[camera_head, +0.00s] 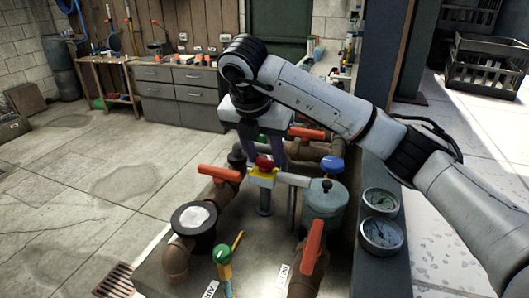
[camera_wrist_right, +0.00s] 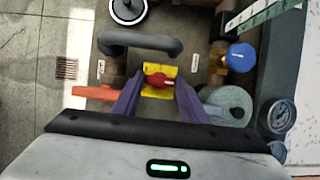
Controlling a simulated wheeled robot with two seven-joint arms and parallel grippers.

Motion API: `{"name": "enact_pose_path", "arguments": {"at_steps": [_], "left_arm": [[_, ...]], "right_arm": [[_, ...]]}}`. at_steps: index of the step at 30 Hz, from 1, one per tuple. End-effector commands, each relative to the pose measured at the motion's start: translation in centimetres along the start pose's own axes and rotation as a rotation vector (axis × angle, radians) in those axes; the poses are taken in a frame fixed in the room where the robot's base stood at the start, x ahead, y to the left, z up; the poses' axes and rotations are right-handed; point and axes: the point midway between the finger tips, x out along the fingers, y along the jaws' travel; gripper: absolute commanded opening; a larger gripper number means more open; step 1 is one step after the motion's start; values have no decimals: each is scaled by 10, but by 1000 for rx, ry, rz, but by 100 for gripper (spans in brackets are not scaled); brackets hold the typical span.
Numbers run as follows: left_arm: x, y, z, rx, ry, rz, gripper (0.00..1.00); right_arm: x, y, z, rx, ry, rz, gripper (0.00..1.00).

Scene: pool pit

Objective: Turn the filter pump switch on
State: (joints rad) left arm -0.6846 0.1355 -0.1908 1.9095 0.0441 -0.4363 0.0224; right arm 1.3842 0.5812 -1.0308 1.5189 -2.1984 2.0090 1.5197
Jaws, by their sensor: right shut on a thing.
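The filter pump switch is a red knob (camera_head: 264,163) on a yellow plate (camera_head: 262,177), on a post among the pipes. In the right wrist view the red knob (camera_wrist_right: 159,80) lies between my two purple fingers, with the yellow plate (camera_wrist_right: 158,93) around it. My right gripper (camera_head: 263,156) reaches down from above and is shut on the red knob; its fingers partly hide the switch in the head view. Its fingertips also show in the right wrist view (camera_wrist_right: 160,82). Which way the knob points is hard to tell. My left gripper is not in view.
Pipes with orange valve handles (camera_head: 219,173) (camera_head: 313,247) surround the switch. A grey-green canister (camera_head: 325,208) and two gauges (camera_head: 381,234) stand at its right. A blue cap (camera_head: 331,163) is behind. Open floor lies left; a drawer cabinet (camera_head: 180,95) stands at the back.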

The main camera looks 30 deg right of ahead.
Motion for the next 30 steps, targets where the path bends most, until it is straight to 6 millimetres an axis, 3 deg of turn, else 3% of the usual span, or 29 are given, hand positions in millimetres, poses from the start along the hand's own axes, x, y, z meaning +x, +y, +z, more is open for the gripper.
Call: {"name": "enact_pose_path", "arguments": {"at_steps": [13, 14, 15, 25, 30], "left_arm": [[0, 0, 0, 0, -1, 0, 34], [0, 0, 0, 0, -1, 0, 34], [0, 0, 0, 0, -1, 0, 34], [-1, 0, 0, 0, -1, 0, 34], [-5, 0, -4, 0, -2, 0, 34]], "right_arm": [[-1, 0, 1, 12, -1, -1, 17], [-1, 0, 1, 12, -1, -1, 42], [-1, 0, 1, 12, -1, -1, 47], [-3, 0, 1, 9, -1, -1, 47], [-26, 0, 3, 9, -6, 1, 47]]}}
